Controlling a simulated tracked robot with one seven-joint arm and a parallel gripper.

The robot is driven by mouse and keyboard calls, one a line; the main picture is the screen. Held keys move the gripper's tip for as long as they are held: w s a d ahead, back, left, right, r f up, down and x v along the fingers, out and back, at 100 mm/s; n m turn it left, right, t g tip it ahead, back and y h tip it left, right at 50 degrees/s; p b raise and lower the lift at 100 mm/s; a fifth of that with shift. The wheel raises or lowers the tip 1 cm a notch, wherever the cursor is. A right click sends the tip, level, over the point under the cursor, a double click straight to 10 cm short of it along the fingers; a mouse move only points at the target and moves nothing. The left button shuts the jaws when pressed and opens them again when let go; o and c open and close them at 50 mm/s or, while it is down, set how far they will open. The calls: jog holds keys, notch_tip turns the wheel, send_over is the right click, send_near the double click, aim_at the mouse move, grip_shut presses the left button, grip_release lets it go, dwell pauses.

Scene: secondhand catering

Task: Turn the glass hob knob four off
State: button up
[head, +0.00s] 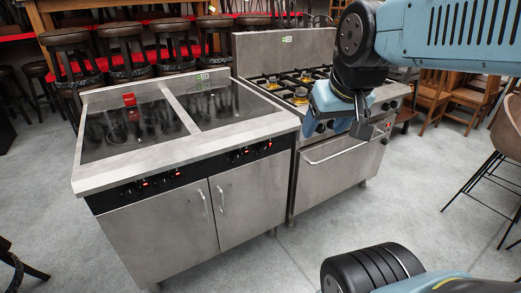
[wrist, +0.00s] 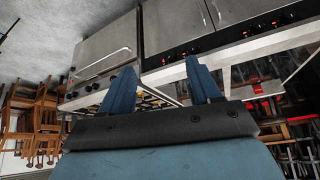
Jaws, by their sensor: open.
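The glass hob (head: 140,166) is a steel cabinet with two dark glass tops and a black front panel with small knobs and red lights. A right-hand pair of knobs (head: 250,151) and a left-hand pair (head: 152,184) show. The rightmost is probably knob four (head: 265,147); its setting is too small to read. My gripper (head: 341,126) is open and empty, in front of the gas range, to the right of the hob and apart from the knobs. In the wrist view, which is upside down, the hob's panel (wrist: 220,38) lies beyond the open fingers (wrist: 162,68).
The gas range (head: 333,158) with an oven door and handle stands right beside the hob. Stools (head: 125,45) crowd behind, and wooden chairs (head: 440,95) stand at the right. The grey floor in front (head: 250,270) is clear.

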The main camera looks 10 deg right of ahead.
aim_at(263, 151)
jog(key=shift+o, duration=0.4)
jog(key=w+d+f+t, duration=0.1)
jog(key=w+f, duration=0.1)
jog(key=w, duration=0.7)
jog(key=w+d+f+t, duration=0.1)
jog(key=w+f+t, duration=0.1)
jog(key=w, duration=0.8)
jog(key=shift+d+f+h, duration=0.15)
jog(key=shift+f+h, duration=0.15)
jog(key=shift+f, duration=0.25)
jog(key=w+d+f+n+t+y, duration=0.1)
jog(key=w+f+t+y, duration=0.35)
jog(key=w+f, duration=1.5)
jog(key=s+f+t, duration=0.2)
jog(key=f, duration=0.5)
jog(key=s+f+t, duration=0.2)
jog(key=s+f, duration=0.1)
jog(key=f, duration=0.3)
jog(key=shift+y, duration=0.45)
jog(key=x, duration=1.4)
jog(key=shift+a, duration=0.2)
jog(key=shift+c, duration=0.4)
